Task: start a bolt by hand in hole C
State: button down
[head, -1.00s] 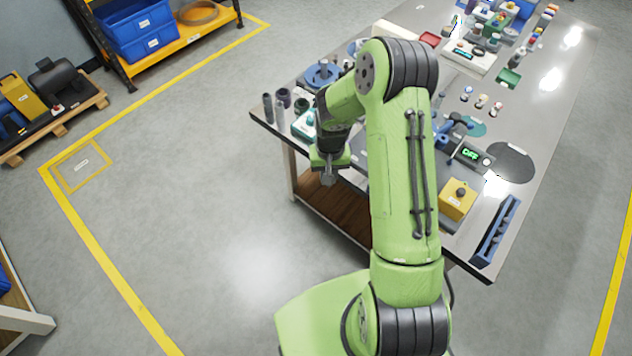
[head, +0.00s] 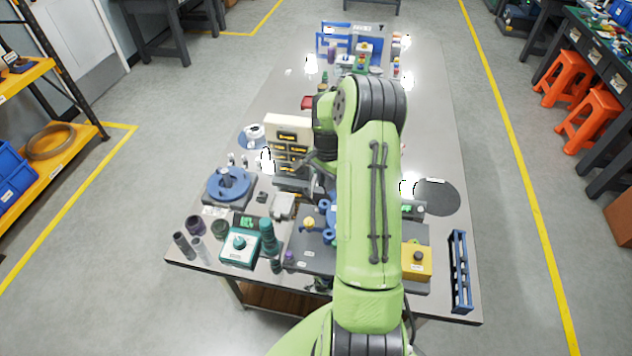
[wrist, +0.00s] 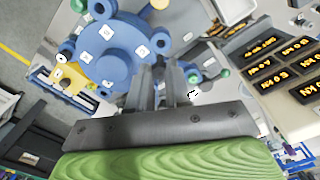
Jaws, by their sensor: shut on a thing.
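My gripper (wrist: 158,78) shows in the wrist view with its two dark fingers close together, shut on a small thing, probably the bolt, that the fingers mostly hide. In the head view my gripper (head: 312,168) is above the table, left of my forearm. A blue round fixture with lugs (wrist: 112,40) and small lettered white labels lies beyond the fingers to the upper left in the wrist view; the letters are too small to read surely. In the head view the blue fixture (head: 326,214) is partly hidden by my arm. I cannot make out hole C.
A beige bin rack with lit labels (head: 288,132) stands close to my gripper; it also fills the right of the wrist view (wrist: 300,95). A yellow box (head: 416,262) and blue rack (head: 460,270) stand at the front right. A blue wheel-like fixture (head: 230,185) is at left.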

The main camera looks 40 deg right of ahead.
notch_tip(320, 180, down, 3)
jog(key=shift+f+b, duration=0.15)
jog(key=shift+b, duration=0.6)
jog(key=n+p, duration=0.1)
jog(key=n, duration=0.2)
jog(key=shift+w, duration=0.2)
jog(key=n, duration=0.4)
jog(key=shift+s, duration=0.1)
jog(key=n, duration=0.5)
jog(key=shift+b, duration=0.4)
jog(key=shift+f+b, duration=0.8)
jog(key=shift+b, duration=0.1)
jog(key=shift+f+b, duration=0.85)
jog(key=shift+f, duration=0.15)
